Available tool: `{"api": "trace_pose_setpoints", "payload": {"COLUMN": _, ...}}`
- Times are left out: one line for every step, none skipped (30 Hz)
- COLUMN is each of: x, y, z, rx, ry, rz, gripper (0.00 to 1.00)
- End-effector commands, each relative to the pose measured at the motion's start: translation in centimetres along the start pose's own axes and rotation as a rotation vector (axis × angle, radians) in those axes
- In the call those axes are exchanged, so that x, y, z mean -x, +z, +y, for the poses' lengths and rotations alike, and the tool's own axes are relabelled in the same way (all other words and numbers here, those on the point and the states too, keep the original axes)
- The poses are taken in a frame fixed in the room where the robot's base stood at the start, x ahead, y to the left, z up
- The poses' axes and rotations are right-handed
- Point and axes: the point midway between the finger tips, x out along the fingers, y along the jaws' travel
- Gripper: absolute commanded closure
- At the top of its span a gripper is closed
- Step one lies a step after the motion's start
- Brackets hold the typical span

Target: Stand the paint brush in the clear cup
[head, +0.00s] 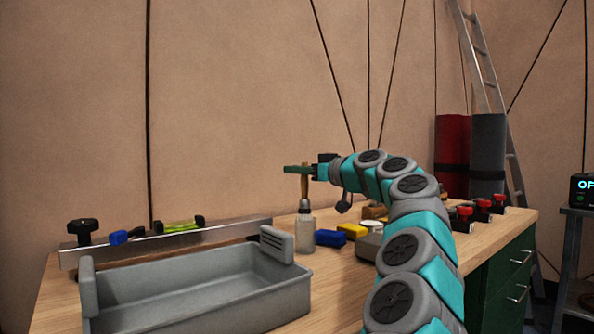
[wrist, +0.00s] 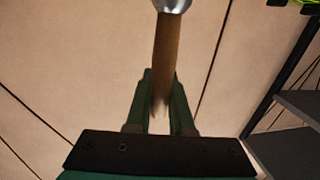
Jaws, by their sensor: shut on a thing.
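My gripper (head: 301,169) has its green fingers shut on the wooden handle of the paint brush (head: 304,184). The brush hangs about upright with its grey metal collar (head: 304,206) below the fingers. In the wrist view the brown handle (wrist: 168,50) runs between the fingers (wrist: 161,78) to the metal collar at the top edge. A whitish, upright shape (head: 305,236) sits directly under the collar, over the workbench. I cannot tell whether it is the bristles or the clear cup. No clear cup can be made out for certain elsewhere.
A grey open tray (head: 195,318) fills the near left of the wooden workbench (head: 335,280). A metal rail (head: 165,246) with clamps lies behind it. Blue (head: 330,238) and yellow (head: 352,230) blocks and a grey one (head: 369,246) stand right of the brush. Red-topped items line the right end.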

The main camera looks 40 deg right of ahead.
Motion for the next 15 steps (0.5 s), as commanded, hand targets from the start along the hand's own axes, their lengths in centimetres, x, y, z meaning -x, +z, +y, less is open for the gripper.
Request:
{"api": "trace_pose_setpoints", "payload": {"x": 0.0, "y": 0.8, "z": 0.0, "rx": 0.000, "ry": 0.000, "rz": 0.000, "gripper": 1.00}}
{"api": "trace_pose_setpoints", "payload": {"x": 0.0, "y": 1.0, "z": 0.0, "rx": 0.000, "ry": 0.000, "rz": 0.000, "gripper": 1.00}}
{"api": "trace_pose_setpoints", "payload": {"x": 0.0, "y": 1.3, "z": 0.0, "rx": 0.000, "ry": -0.001, "rz": 0.000, "gripper": 1.00}}
{"api": "trace_pose_setpoints", "payload": {"x": 0.0, "y": 1.5, "z": 0.0, "rx": 0.000, "ry": -0.001, "rz": 0.000, "gripper": 1.00}}
{"api": "trace_pose_setpoints", "payload": {"x": 0.0, "y": 1.7, "z": 0.0, "rx": 0.000, "ry": 0.000, "rz": 0.000, "gripper": 1.00}}
{"api": "trace_pose_setpoints", "payload": {"x": 0.0, "y": 2.0, "z": 0.0, "rx": 0.000, "ry": 0.000, "rz": 0.000, "gripper": 1.00}}
{"api": "trace_pose_setpoints", "payload": {"x": 0.0, "y": 2.2, "z": 0.0, "rx": 0.000, "ry": -0.001, "rz": 0.000, "gripper": 1.00}}
{"api": "trace_pose_setpoints", "payload": {"x": 0.0, "y": 2.4, "z": 0.0, "rx": 0.000, "ry": 0.000, "rz": 0.000, "gripper": 1.00}}
{"api": "trace_pose_setpoints", "payload": {"x": 0.0, "y": 2.7, "z": 0.0, "rx": 0.000, "ry": 0.000, "rz": 0.000, "gripper": 1.00}}
{"api": "trace_pose_setpoints", "payload": {"x": 0.0, "y": 2.9, "z": 0.0, "rx": 0.000, "ry": 0.000, "rz": 0.000, "gripper": 1.00}}
{"api": "trace_pose_setpoints", "payload": {"x": 0.0, "y": 3.1, "z": 0.0, "rx": 0.000, "ry": 0.000, "rz": 0.000, "gripper": 1.00}}
{"api": "trace_pose_setpoints", "payload": {"x": 0.0, "y": 3.4, "z": 0.0, "rx": 0.000, "ry": 0.000, "rz": 0.000, "gripper": 1.00}}
{"api": "trace_pose_setpoints", "payload": {"x": 0.0, "y": 3.5, "z": 0.0, "rx": 0.000, "ry": 0.000, "rz": 0.000, "gripper": 1.00}}
{"api": "trace_pose_setpoints", "payload": {"x": 0.0, "y": 3.6, "z": 0.0, "rx": 0.000, "ry": 0.000, "rz": 0.000, "gripper": 1.00}}
{"api": "trace_pose_setpoints", "payload": {"x": 0.0, "y": 3.8, "z": 0.0, "rx": 0.000, "ry": 0.000, "rz": 0.000, "gripper": 1.00}}
